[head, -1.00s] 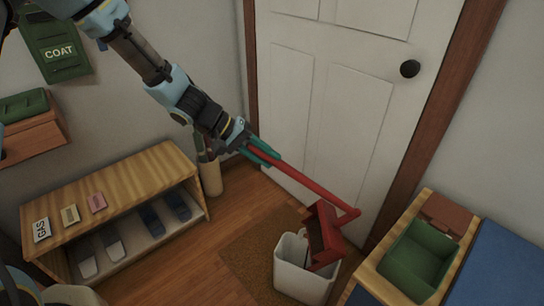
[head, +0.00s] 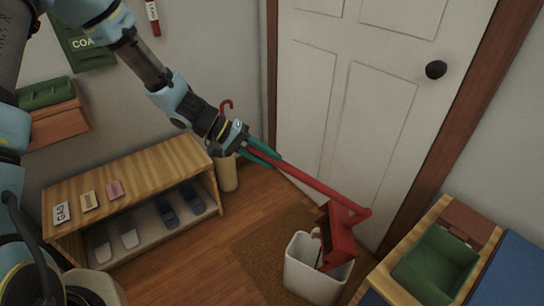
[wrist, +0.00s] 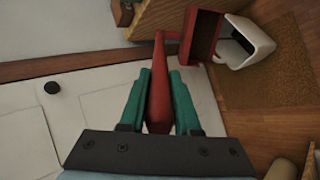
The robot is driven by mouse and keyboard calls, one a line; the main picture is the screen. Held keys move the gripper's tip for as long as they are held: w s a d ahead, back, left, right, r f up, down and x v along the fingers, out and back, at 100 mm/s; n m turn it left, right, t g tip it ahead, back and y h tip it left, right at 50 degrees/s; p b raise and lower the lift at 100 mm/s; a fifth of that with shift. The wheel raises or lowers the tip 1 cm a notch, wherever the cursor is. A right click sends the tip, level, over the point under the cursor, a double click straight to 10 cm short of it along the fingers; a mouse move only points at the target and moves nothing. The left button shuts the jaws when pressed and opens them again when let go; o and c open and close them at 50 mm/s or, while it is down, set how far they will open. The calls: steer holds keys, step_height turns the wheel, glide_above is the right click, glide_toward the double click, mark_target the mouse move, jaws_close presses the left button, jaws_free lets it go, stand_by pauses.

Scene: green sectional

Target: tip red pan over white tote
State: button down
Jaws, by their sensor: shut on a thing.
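The red pan (head: 338,236) is a long-handled dustpan. Its boxy scoop hangs steeply tilted at the top of the white tote (head: 312,281), with its lower end inside the rim. My gripper (head: 272,160) is shut on the pan's red handle, well up from the scoop. In the wrist view the handle runs between the two green fingers (wrist: 159,74) towards the red scoop (wrist: 204,36), which overlaps the edge of the white tote (wrist: 255,38). I cannot tell what is in the scoop or the tote.
The tote stands on a brown mat (head: 262,252) before a white door (head: 345,110). A wooden shoe bench (head: 135,185) and an umbrella stand (head: 228,174) are to the left. A green bin (head: 437,263) sits in a wooden unit at the right.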

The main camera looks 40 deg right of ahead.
steer(key=shift+w+a+f, duration=0.4)
steer(key=shift+w+a, duration=0.25)
steer(key=shift+w+a+f+g+h+b, duration=0.95)
steer(key=shift+w+a+f+b, duration=1.55)
steer(key=shift+b, duration=0.5)
steer(key=s+d+r+t+y+p, duration=0.1)
steer(key=s+d+r+p, duration=0.2)
steer(key=s+d, duration=0.1)
steer(key=s+d+r+t+y+p, duration=0.1)
steer(key=s+d+r+p, duration=0.2)
steer(key=s+d+r, duration=0.1)
steer(key=s+d+r+t+y+p, duration=0.1)
steer(key=s+d+r+p, duration=0.2)
steer(key=s+d, duration=0.1)
steer(key=shift+s+d+r, duration=0.15)
steer(key=shift+s+d, duration=0.05)
steer(key=shift+d, duration=0.05)
steer(key=shift+s+d+t+y, duration=0.15)
steer(key=shift+d+t+y, duration=0.1)
